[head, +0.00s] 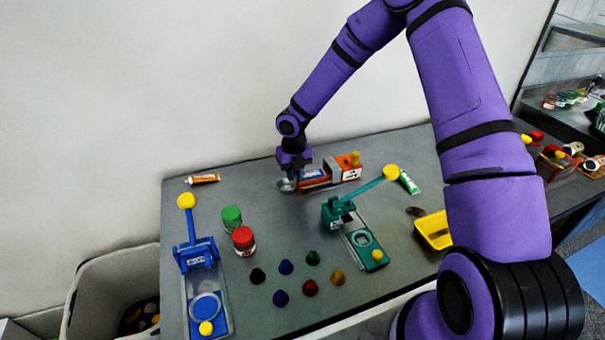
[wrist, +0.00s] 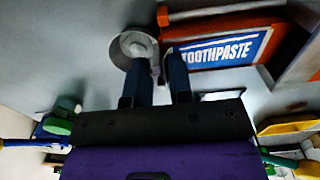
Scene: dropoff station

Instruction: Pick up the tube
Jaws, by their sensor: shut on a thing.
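Two tubes lie on the grey table: an orange one with a white label (head: 203,178) at the back left, and a green and white one (head: 410,183) at the right. My gripper (head: 289,181) is apart from both, low over the back of the table at the left end of an orange device. In the wrist view my gripper (wrist: 160,72) is shut on a small pale grey part (wrist: 156,60) beside a round metal disc (wrist: 135,47). The fingers hide much of this part. The orange device (wrist: 225,50) has a blue label reading TOOTHPASTE.
The orange device (head: 345,172) stands right of my gripper. A teal lever press (head: 362,244), a blue lever press (head: 200,262), green and red jars (head: 243,240), several small coloured cones (head: 310,287) and a yellow tray (head: 433,232) stand nearer. The table between orange tube and gripper is clear.

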